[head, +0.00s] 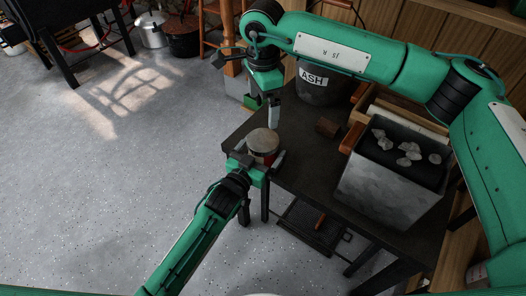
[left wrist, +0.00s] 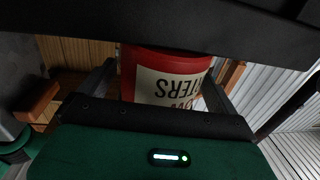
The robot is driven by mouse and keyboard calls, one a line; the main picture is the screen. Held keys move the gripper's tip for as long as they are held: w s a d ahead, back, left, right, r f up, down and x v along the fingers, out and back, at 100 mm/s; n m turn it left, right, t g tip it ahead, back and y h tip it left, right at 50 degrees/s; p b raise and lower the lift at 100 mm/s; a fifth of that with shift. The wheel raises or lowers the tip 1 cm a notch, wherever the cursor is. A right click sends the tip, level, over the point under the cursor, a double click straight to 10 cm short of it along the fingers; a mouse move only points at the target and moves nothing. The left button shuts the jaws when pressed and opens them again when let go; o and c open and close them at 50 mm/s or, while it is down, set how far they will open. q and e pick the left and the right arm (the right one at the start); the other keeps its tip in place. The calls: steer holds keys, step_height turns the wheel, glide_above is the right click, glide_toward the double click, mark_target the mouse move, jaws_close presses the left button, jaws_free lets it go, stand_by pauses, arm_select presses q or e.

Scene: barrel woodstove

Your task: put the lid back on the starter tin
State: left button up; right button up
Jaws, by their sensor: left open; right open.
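The red starter tin (head: 263,157) stands upright near the left corner of the dark table. Its top is a flat, round, grey-tan disc (head: 262,136) that looks like the lid; I cannot tell whether it is fully seated. My left gripper (head: 259,154) is open, with a finger on either side of the tin's body. In the left wrist view the red tin (left wrist: 170,62), with its pale lettered label, sits between the fingers; its top is hidden there. My right gripper (head: 270,108) is open and points down, just above and behind the tin, apart from it.
A grey bin (head: 385,195) with pale lumps on its dark top stands on the table (head: 297,165) at the right. Open floor is at the left.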

arm_select(q)
steer(key=p+v, duration=0.1)
steer(key=v, duration=1.1)
steer(key=shift+s+a, duration=0.2)
steer(key=shift+s, duration=0.1)
